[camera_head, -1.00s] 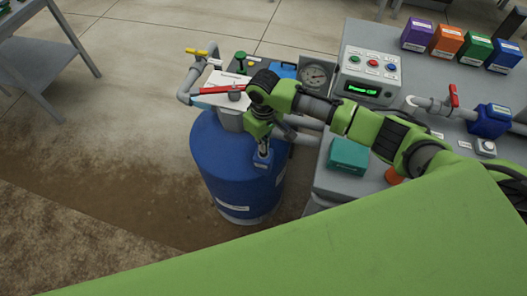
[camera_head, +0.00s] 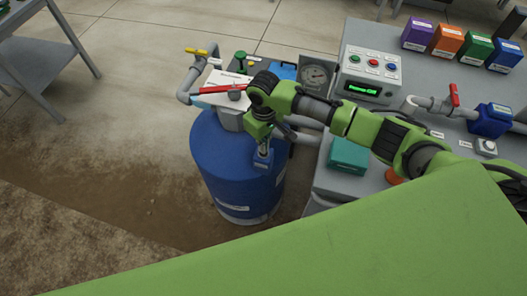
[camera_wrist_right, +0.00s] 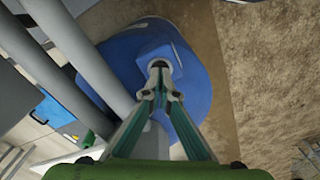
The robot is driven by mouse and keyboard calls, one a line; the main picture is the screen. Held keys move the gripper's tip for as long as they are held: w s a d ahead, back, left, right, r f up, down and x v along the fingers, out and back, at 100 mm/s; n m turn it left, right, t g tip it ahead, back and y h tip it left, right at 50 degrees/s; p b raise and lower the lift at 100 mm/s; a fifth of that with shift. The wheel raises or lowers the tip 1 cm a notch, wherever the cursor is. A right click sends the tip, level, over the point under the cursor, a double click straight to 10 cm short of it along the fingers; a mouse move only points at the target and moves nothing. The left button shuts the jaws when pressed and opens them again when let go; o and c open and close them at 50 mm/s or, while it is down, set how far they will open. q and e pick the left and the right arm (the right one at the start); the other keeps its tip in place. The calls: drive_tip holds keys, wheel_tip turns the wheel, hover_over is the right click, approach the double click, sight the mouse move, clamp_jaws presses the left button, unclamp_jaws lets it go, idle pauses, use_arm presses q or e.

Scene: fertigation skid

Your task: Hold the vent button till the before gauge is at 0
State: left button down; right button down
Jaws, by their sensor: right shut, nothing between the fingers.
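A blue box (camera_head: 263,160) on the side of the blue tank (camera_head: 225,170) carries what looks like the vent button. In the right wrist view the box (camera_wrist_right: 147,49) shows a round, dark-ringed button (camera_wrist_right: 158,64). My right gripper (camera_head: 265,146) is shut and empty, pointing down at this box. In the wrist view its fingertips (camera_wrist_right: 161,90) are in line with the button; I cannot tell whether they touch or press it. A round gauge (camera_head: 317,75) stands behind the arm, beside the control panel. Its label and exact reading are too small to read. My left gripper is out of view.
A red-handled valve (camera_head: 222,89) and grey pipes crowd the tank top. A control panel (camera_head: 370,66) with buttons and a green display stands on the grey bench (camera_head: 415,55). A teal box (camera_head: 348,156) sits near the bench edge. Floor left of the tank is clear.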

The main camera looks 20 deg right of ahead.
drive_tip(key=shift+f+b, duration=0.3)
drive_tip(key=shift+f, duration=0.45)
drive_tip(key=shift+r, duration=0.15)
idle(3.7)
wheel_tip(320, 180, up, 7)
drive_tip(key=p, duration=0.8)
idle(0.4)
